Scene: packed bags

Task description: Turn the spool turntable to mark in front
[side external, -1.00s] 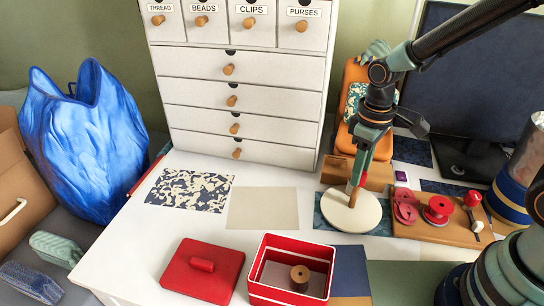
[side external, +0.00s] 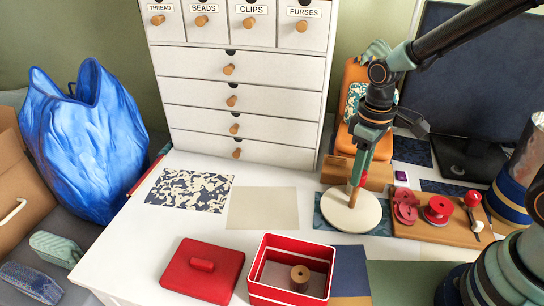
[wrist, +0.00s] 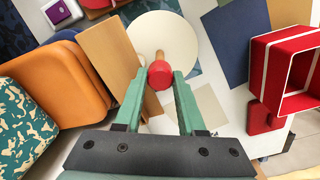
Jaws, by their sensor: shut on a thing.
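The spool turntable is a round cream disc (side external: 364,216) on the white table. It also shows in the wrist view (wrist: 178,32). A wooden handle (side external: 353,196) stands up from the disc near its back edge. Its red knob (wrist: 160,76) shows in the wrist view. My gripper (side external: 358,172) points down over the disc. In the wrist view its green fingers (wrist: 160,72) are shut on the handle, one on each side of the red knob. I cannot make out a mark on the disc.
A wooden board (side external: 424,231) with red spools stands close right of the turntable. A wooden block (side external: 378,174) is behind it. An open red box (side external: 263,293) holding a spool and a red lid (side external: 186,274) are in front to the left. A drawer cabinet (side external: 180,67) stands behind.

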